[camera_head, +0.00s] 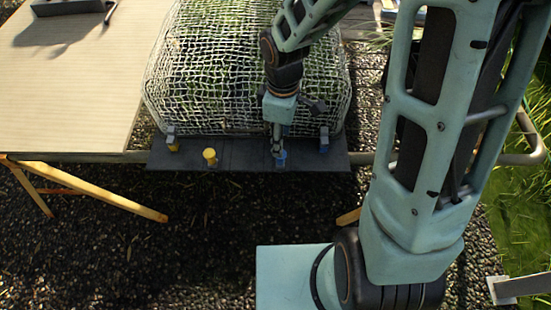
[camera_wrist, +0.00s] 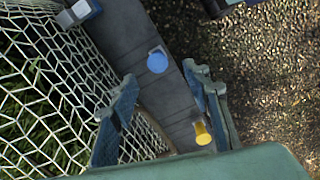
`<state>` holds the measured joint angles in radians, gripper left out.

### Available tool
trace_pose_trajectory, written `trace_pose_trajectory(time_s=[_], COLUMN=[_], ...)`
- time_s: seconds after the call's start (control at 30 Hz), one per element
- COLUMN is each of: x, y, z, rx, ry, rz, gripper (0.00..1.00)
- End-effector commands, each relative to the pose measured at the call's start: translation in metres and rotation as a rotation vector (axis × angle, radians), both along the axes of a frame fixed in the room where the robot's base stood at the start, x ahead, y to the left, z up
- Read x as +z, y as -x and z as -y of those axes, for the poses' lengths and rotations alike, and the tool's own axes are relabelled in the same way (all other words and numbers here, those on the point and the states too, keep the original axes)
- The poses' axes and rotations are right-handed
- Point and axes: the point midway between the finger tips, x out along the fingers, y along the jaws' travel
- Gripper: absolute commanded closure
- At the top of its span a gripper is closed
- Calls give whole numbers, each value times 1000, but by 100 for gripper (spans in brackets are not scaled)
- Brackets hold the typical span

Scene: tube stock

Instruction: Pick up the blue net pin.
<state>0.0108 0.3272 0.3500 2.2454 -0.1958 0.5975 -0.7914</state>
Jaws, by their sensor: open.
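The blue net pin (camera_wrist: 157,61) shows its round blue head on a dark shelf in the wrist view. It shows in the head view as a small blue shape (camera_head: 281,160) under my gripper. My gripper (camera_head: 278,147) points down over the shelf and partly hides the pin. In the wrist view my gripper (camera_wrist: 163,84) is open, with nothing between its fingers. The pin's head appears just past the fingertips, roughly in line with the gap. I cannot tell the height left between them.
A yellow pin (camera_head: 209,156) stands to the left on the dark shelf (camera_head: 240,152). The white net (camera_head: 205,70) bulges behind the shelf. A pale tabletop (camera_head: 70,90) lies left.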

Motion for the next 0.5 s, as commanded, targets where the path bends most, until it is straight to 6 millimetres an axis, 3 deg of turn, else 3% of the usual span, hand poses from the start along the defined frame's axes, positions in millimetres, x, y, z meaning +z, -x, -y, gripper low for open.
trace_pose_trajectory(time_s=[0.2,0.5], x=[-37,-61], y=[1,-1], z=[0,-1], rx=[1,-1], ry=[0,0], rz=[-3,-1], gripper=[56,56])
